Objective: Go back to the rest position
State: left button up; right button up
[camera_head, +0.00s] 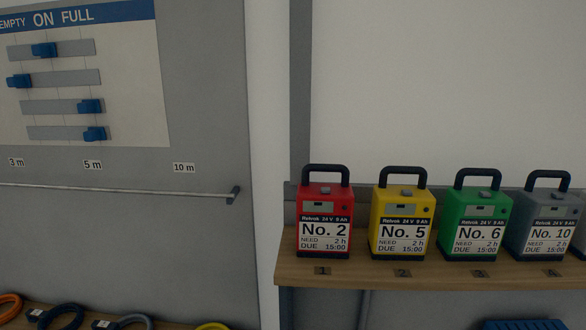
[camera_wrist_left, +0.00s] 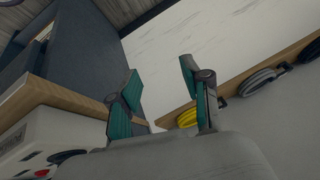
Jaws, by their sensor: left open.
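My left gripper (camera_wrist_left: 160,105) shows in the left wrist view, with its two teal-padded fingers apart and nothing between them. A yellow coiled cable (camera_wrist_left: 187,118) lies on a wooden shelf behind the fingers in that view, apart from them as far as I can tell. Neither gripper shows in the head view. My right gripper is in no view.
A wooden shelf (camera_head: 420,273) holds red (camera_head: 324,220), yellow (camera_head: 399,220), green (camera_head: 475,222) and grey (camera_head: 545,222) battery packs in a row. A board with blue sliders (camera_head: 80,75) hangs at upper left. Coiled cables (camera_head: 62,316) lie on a lower shelf.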

pick_arm(q)
jog(key=s+d+f+n+g+h, duration=0.1)
jog(key=s+d+f+g, duration=0.15)
jog(key=s, duration=0.25)
notch_tip(320, 180, down, 25)
jog(key=s+d, duration=0.1)
jog(key=s, duration=0.1)
jog(key=s+a+f+g, duration=0.2)
jog(key=s+a+f, duration=0.1)
jog(key=s+f, duration=1.3)
jog(key=shift+f, duration=0.3)
jog(key=shift+s, duration=0.1)
dwell(0.9)
